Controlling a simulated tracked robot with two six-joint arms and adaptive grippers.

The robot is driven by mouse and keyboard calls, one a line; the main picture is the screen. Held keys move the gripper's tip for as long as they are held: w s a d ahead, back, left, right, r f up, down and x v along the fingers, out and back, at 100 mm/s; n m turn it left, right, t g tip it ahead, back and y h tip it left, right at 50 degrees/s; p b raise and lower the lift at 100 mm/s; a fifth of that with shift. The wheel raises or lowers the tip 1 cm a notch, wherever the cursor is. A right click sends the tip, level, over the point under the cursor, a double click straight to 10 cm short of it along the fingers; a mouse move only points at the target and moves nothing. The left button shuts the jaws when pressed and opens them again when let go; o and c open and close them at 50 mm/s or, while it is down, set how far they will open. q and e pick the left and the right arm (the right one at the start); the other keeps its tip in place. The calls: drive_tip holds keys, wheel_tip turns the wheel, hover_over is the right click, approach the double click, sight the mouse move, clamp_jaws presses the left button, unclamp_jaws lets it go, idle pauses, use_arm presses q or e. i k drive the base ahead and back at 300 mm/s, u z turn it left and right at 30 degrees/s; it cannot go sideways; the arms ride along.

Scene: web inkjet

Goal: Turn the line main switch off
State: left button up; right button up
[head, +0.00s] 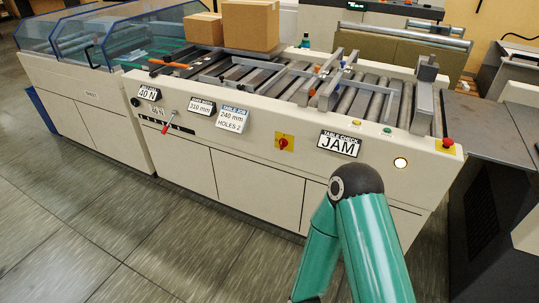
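The line main switch appears to be the red rotary knob on a yellow plate (284,143), on the front panel of the cream machine (259,181). The knob is too small to tell its position. It is unobstructed in the head view. A teal arm of mine comes in from the bottom, right of centre, with its dark joint (357,185) below and to the right of the switch. Neither of my grippers is in view.
The panel also has a "JAM" sign (340,143), a red-handled lever (168,123), a lit round lamp (400,163) and a red mushroom button (447,143). Cardboard boxes (251,24) sit on top. Open floor (150,245) lies in front. A dark table (487,122) stands right.

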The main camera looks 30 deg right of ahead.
sight(283, 143)
drive_tip(key=z, duration=0.15)
drive_tip(key=i, duration=0.9)
drive_tip(key=u, duration=0.05)
